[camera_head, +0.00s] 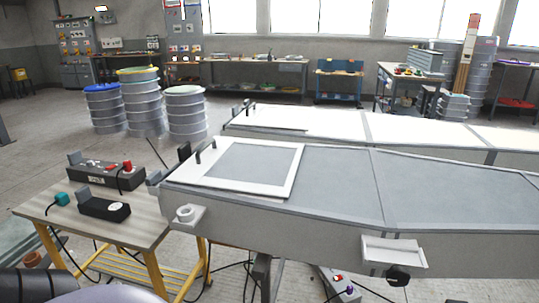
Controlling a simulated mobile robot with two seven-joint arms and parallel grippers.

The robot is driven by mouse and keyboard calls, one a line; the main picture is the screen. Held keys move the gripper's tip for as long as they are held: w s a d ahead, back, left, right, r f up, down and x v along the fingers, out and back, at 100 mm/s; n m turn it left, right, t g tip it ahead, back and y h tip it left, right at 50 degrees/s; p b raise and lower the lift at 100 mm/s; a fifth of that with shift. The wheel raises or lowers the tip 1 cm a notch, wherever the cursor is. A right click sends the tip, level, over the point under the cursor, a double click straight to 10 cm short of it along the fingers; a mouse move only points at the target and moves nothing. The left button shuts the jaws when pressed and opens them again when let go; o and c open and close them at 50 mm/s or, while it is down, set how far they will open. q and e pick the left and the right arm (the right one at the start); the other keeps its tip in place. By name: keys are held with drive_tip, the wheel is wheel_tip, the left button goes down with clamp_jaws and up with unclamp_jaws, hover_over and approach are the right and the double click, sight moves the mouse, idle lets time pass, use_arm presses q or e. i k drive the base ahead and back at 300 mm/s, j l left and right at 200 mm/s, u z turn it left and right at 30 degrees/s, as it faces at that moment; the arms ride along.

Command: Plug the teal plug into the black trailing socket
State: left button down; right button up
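The teal plug (62,199) lies on the left part of the small wooden table, with a dark cord running from it down toward the front left. The black trailing socket (105,209) lies just right of the plug, clearly apart from it. A light round face shows on the socket's right part. A small grey upright block (83,194) stands at the socket's left end. Neither of my grippers shows in the head view, so their distance to the plug and socket cannot be told.
The table (140,233) has yellow legs and bare top in front of the socket. A black box (100,177) with red parts lies at its back. A long grey mould (330,185) stands close on the right. Cables hang below.

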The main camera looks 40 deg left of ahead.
sight(113, 211)
drive_tip(key=u, duration=2.85)
